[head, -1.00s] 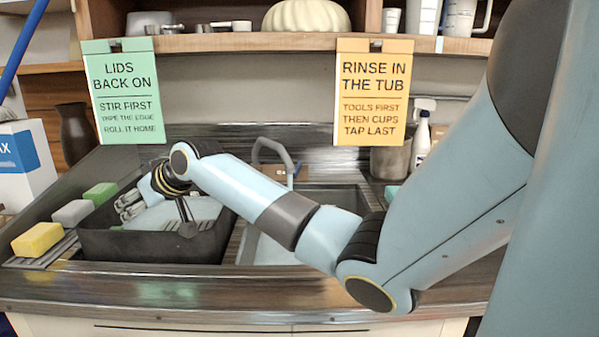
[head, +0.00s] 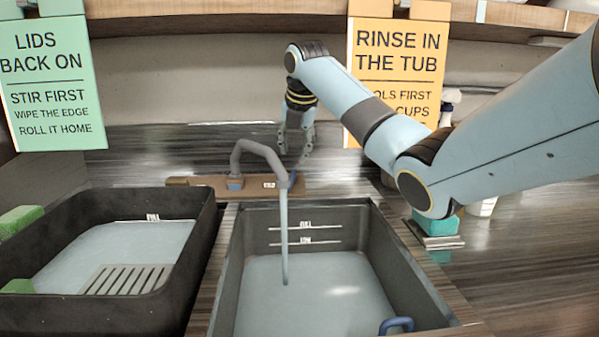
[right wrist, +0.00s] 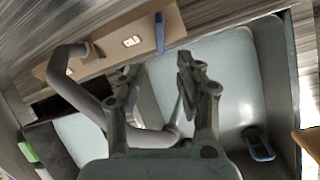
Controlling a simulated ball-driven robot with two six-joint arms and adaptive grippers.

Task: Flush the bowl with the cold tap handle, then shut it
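The grey tap (head: 262,150) stands on a wood strip behind the sink bowl (head: 385,245). A pale stream (head: 284,235) runs from its spout into the water in the bowl. The blue cold handle (head: 292,182) stands up right of the spout, and in the right wrist view (right wrist: 160,34) it is upright just beyond the fingertips. My right gripper (head: 294,152) points down above the handle. In the right wrist view the gripper (right wrist: 157,65) has its fingers spread, with nothing between them. I cannot tell whether a finger touches the handle. My left gripper is not in view.
A black tub (head: 205,245) with water and a slotted grey plate (head: 128,279) stands left of the bowl. A blue loop (head: 396,324) sits at the bowl's front right. A teal sponge (head: 436,223) lies right of the bowl. An orange sign (head: 398,60) hangs behind my arm.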

